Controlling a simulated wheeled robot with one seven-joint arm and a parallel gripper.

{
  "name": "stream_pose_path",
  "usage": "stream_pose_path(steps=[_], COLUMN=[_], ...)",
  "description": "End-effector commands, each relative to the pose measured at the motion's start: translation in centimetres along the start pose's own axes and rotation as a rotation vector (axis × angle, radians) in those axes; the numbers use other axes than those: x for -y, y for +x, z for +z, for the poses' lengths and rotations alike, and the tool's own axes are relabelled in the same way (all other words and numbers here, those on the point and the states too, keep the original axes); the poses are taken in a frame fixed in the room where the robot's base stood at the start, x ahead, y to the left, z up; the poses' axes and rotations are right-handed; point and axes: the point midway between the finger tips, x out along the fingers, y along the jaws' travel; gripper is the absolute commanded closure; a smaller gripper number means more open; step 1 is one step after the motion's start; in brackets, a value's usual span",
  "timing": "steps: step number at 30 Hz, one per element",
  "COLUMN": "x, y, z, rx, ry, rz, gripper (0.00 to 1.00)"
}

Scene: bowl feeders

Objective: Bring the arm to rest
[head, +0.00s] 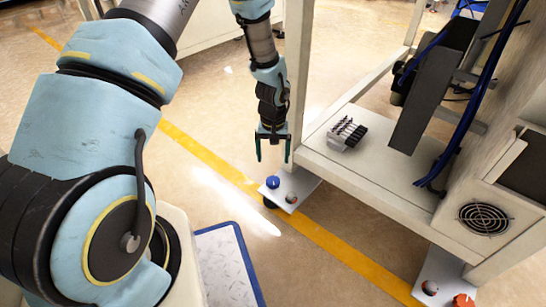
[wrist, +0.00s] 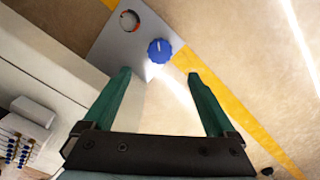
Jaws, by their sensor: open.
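My gripper (head: 272,150) hangs pointing down from my arm in the middle of the head view. It is open, with its two green fingers apart and nothing between them. In the wrist view my gripper (wrist: 160,88) shows both fingertips with a gap between them. A grey plate with a blue knob (head: 272,182) lies below it in the head view. In the wrist view the blue knob (wrist: 160,50) appears just beyond the fingertips; I see no contact.
A cream machine frame (head: 375,180) stands to the right, close to my gripper. A small block with several pins (head: 346,133) sits on its shelf. A second plate with an orange knob (head: 463,300) is at lower right. Floor with a yellow line (head: 200,153) lies open to the left.

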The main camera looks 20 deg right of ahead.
Motion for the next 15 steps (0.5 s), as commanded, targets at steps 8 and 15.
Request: stream_pose_path(steps=[8,15], x=[0.0,3.4], y=[0.0,-4.5], z=[0.0,-0.5], rx=[0.0,-0.02], ry=[0.0,-0.034], rz=[0.0,-0.006], gripper=[0.09,0.09])
